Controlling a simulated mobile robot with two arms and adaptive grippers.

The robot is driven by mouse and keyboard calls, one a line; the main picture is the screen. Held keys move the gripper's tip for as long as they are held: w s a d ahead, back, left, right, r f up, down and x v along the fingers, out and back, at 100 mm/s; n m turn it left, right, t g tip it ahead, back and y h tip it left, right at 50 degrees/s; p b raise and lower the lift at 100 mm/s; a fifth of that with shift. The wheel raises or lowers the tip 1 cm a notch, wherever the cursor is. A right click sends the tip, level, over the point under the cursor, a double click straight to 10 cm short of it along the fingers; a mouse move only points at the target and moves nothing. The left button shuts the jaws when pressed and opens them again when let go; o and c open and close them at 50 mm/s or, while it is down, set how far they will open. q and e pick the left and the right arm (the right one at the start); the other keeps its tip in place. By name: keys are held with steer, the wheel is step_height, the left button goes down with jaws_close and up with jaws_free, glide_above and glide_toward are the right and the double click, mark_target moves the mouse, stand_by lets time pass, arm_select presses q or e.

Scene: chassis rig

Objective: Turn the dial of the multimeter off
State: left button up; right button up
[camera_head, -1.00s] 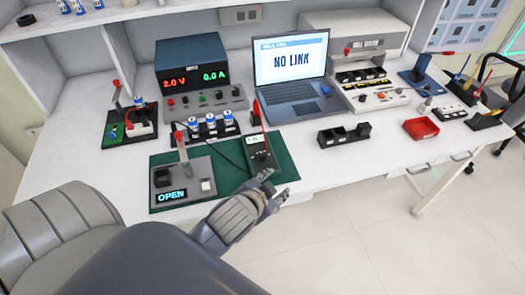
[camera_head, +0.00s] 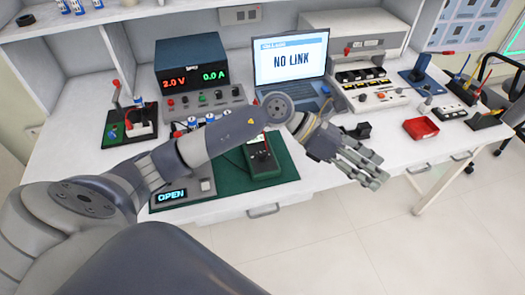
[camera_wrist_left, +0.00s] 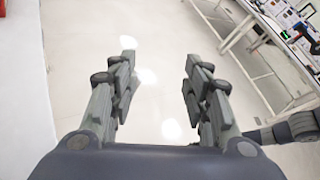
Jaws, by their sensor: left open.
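A power supply (camera_head: 190,62) reading 2.0 V and 0.0 A stands at the back left. A laptop (camera_head: 291,60) shows NO LINK. A box reading OPEN (camera_head: 171,196) is on the mat's left. A red tray (camera_head: 421,129) sits to the right. The floor in front is clear.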

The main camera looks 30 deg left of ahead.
arm_select(q)
steer(key=w+a+f+m+g+y, duration=0.1)
steer(key=a+f+y, duration=0.2)
steer(key=a, duration=0.3)
steer(key=w+a+f+m+y, duration=0.1)
steer(key=a+f+y, duration=0.2)
steer(key=a, duration=0.2)
steer(key=g+y, duration=0.2)
steer(key=y, duration=0.5)
glide_toward(262, 154)
steer(key=shift+n, duration=0.3)
step_height(262, 154, down, 9)
steer(key=shift+d+r+p, duration=0.1)
steer(key=shift+p, duration=0.6)
jaws_close()
